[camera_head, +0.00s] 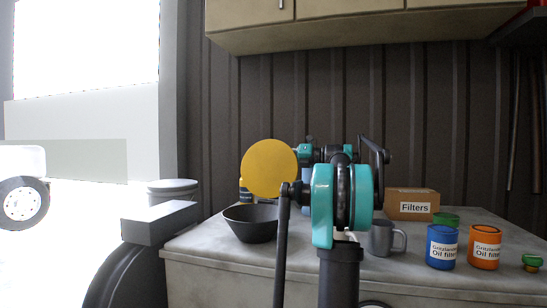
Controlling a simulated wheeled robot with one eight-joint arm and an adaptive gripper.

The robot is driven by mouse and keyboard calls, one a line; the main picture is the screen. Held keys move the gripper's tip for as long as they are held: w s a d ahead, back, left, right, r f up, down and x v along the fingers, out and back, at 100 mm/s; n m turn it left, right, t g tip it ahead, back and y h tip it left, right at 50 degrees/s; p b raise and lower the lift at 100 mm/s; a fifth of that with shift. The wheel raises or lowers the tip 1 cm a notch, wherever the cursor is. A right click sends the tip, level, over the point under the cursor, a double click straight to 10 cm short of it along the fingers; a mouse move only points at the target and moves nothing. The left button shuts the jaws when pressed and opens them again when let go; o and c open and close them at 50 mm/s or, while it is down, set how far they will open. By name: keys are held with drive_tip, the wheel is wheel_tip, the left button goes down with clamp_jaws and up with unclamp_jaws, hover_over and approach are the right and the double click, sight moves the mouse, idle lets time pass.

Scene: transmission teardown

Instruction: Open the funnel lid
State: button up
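A dark, wide funnel (250,226) shaped like a bowl stands on the left part of the workbench. A round yellow lid (269,168) stands upright, face-on to me, above the funnel's far right rim. The funnel's mouth shows uncovered below it. I cannot see how the lid joins the funnel. The far links of my teal and black arm reach past the lid's right edge. My gripper's fingers cannot be made out there, behind the lid and my own links, so any contact with the lid is hidden.
The grey workbench (440,280) also bears a grey mug (381,239), a Filters box (411,204), a blue can (441,248), an orange can (484,248) and a small green-capped item (531,262). A yellow container (244,194) is partly hidden behind the lid. Cabinets (345,22) hang above.

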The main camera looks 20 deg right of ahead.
sight(271, 156)
drive_tip(key=shift+c, duration=0.6)
clamp_jaws()
drive_tip(key=shift+s+a+r+n, duration=0.25)
drive_tip(key=shift+s+a+n, duration=0.1)
drive_tip(key=shift+s, duration=0.15)
drive_tip(key=shift+s+a+r+n, duration=0.25)
drive_tip(key=shift+s+a, duration=0.1)
drive_tip(key=shift+s, duration=0.1)
drive_tip(key=shift+s+a+r, duration=0.15)
drive_tip(key=shift+s+a, duration=0.15)
drive_tip(key=shift+s, duration=0.25)
drive_tip(key=shift+o, duration=0.6)
unclamp_jaws()
